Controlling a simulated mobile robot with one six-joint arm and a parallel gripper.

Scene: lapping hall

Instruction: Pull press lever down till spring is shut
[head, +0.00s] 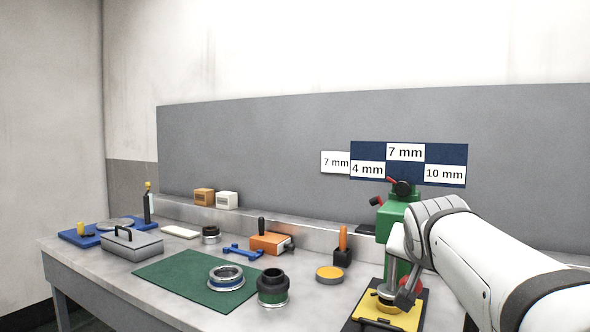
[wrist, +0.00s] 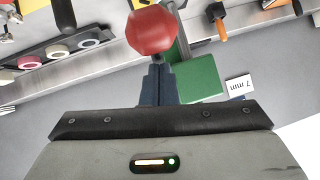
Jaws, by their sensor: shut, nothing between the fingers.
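My gripper is shut and empty. I cannot tell whether the tips touch the knob. A green part of the press (wrist: 200,78) lies behind the fingers. I cannot make out the spring.
A yellow plate (head: 374,321) lies at the press's foot. A black block with an orange handle (head: 342,247) and an orange-topped round tin (head: 329,274) stand to its left. A green mat (head: 160,270) holds ring parts. Size signs (head: 406,152) hang behind.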

